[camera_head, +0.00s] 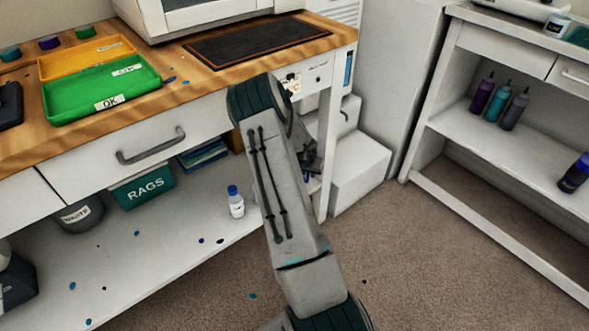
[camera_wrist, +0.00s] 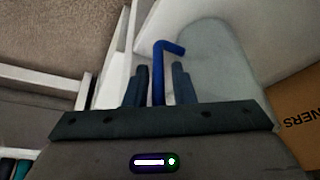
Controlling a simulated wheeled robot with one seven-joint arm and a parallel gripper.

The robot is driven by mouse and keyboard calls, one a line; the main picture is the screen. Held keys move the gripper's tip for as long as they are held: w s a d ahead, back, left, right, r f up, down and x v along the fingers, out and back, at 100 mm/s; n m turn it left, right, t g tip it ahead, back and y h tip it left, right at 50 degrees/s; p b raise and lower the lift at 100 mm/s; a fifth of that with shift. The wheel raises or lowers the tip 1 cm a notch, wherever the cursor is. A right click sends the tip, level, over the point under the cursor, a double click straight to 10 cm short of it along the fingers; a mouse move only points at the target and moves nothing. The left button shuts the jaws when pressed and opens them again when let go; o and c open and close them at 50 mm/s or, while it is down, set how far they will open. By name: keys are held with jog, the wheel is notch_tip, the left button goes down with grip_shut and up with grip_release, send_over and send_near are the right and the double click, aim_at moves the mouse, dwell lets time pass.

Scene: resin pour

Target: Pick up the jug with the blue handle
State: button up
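The blue handle (camera_wrist: 158,88) shows in the wrist view as a bent bar between the two dark fingers of my gripper (camera_wrist: 159,67). The fingers are open, with a gap on each side of the handle. A pale grey-blue rounded shape (camera_wrist: 215,60) lies right beside the handle; it looks like the jug's body, but its outline is not fully clear. In the head view my arm hides most of my gripper and the jug, near the right end of the workbench.
The workbench (camera_head: 225,65) carries a green tray (camera_head: 75,108) and a dark mat (camera_head: 235,43). Under it, a small blue-capped bottle (camera_head: 236,205) stands on the shelf. White steps (camera_head: 358,170) are behind my arm. A cardboard box (camera_wrist: 300,110) is at right in the wrist view.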

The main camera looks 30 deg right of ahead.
grip_shut()
jog(key=shift+r, duration=0.1)
